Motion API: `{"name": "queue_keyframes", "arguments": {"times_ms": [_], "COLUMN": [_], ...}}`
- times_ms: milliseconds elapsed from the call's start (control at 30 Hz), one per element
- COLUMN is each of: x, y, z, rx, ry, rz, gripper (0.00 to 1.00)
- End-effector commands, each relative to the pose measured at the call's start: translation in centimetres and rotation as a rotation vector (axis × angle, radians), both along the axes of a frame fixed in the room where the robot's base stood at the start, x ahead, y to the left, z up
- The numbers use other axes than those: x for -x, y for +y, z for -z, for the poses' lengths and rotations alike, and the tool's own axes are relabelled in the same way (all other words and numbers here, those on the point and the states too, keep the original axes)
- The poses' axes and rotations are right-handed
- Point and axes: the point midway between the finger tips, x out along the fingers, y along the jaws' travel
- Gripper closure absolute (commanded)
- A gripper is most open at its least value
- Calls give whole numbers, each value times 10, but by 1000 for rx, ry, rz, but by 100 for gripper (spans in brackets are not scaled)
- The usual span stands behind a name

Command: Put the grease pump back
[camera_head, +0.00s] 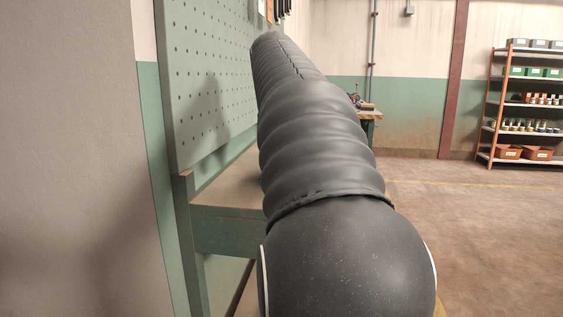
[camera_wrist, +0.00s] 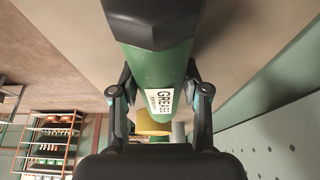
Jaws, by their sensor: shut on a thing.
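The grease pump (camera_wrist: 160,65) is in the wrist view, a green body with a dark end cap and a white label reading GREASE. My gripper (camera_wrist: 160,96) is shut on it, with one finger on each side of the body near the label. A yellow piece (camera_wrist: 153,122) shows between the fingers below the label; I cannot tell whether it belongs to the pump. In the head view my own arm hides the gripper and the pump.
A pegboard (camera_head: 205,75) stands on the left above a green workbench (camera_head: 225,232), partly hidden by my arm. Another bench (camera_head: 368,114) with a vise-like tool is farther back. A shelf rack (camera_head: 487,125) with bins stands far right. The floor (camera_head: 480,245) on the right is clear.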

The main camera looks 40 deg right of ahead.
Motion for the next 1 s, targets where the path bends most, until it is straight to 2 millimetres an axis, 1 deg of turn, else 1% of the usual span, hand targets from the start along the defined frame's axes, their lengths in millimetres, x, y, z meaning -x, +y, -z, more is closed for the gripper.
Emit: {"name": "queue_keyframes", "arguments": {"times_ms": [133,167,200,233,267,533,667,767,1000], "x": [0,0,0,0,0,0,0,3,15], "y": [0,0,0,0,0,0,1,5,18], "z": [2,3,2,2,2,2,-5,-17,-63], "rx": [2,0,0,0,0,0,0,1,2], "ry": [-1,0,0,0,0,0,-1,-2,-2], "rz": [0,0,0,0,0,0,-1,-1,-1], "gripper": [100,49,39,32,29,29,29,29,29]}}
